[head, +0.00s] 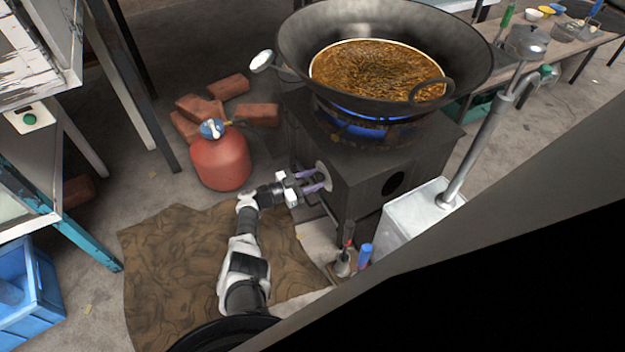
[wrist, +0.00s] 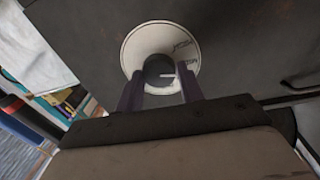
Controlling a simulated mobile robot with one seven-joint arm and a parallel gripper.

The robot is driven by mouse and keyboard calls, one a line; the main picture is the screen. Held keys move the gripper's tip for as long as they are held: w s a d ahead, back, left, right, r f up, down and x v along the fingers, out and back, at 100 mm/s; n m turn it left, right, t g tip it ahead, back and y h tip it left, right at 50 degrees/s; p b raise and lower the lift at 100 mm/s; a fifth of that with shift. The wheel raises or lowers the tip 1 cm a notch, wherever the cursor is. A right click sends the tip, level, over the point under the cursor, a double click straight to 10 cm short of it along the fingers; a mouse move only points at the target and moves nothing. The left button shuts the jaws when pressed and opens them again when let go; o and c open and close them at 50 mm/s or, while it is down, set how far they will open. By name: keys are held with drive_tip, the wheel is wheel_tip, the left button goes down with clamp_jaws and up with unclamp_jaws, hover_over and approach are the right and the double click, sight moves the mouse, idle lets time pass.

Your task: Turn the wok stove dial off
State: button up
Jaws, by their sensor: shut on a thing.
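The wok stove (head: 368,186) is a dark box with blue flame showing under the large wok (head: 300,45). Its dial has a pale round plate (wrist: 139,47) and a dark knob (wrist: 160,70) with a light mark, seen in the wrist view. The plate also shows on the stove's left face in the head view (head: 323,172). My gripper (wrist: 160,88) has its purple fingers on either side of the knob, shut on it. In the head view my gripper (head: 318,181) reaches the plate from the left. The fingers partly hide the knob there.
A red gas cylinder (head: 220,162) stands left of the stove, with bricks (head: 228,87) behind it. A metal box (head: 412,216) stands at the stove's right, and small bottles (head: 364,255) stand in front. A brown mat (head: 180,255) covers the floor below my arm.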

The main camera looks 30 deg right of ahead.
drive_tip(key=m+b, duration=0.1)
drive_tip(key=m, duration=0.5)
drive_tip(key=m+t+b, duration=0.1)
drive_tip(key=m, duration=0.6)
drive_tip(key=shift+s+y+b, duration=0.15)
drive_tip(key=shift+y+b, duration=0.15)
drive_tip(key=shift+b, duration=0.1)
drive_tip(key=shift+m, duration=0.3)
drive_tip(key=o, duration=1)
drive_tip(key=shift+a, duration=0.1)
drive_tip(key=w+a+p, duration=0.1)
drive_tip(key=a+p, duration=0.1)
drive_tip(key=a, duration=1.1)
drive_tip(key=shift+a+r, duration=0.3)
drive_tip(key=shift+r, duration=0.15)
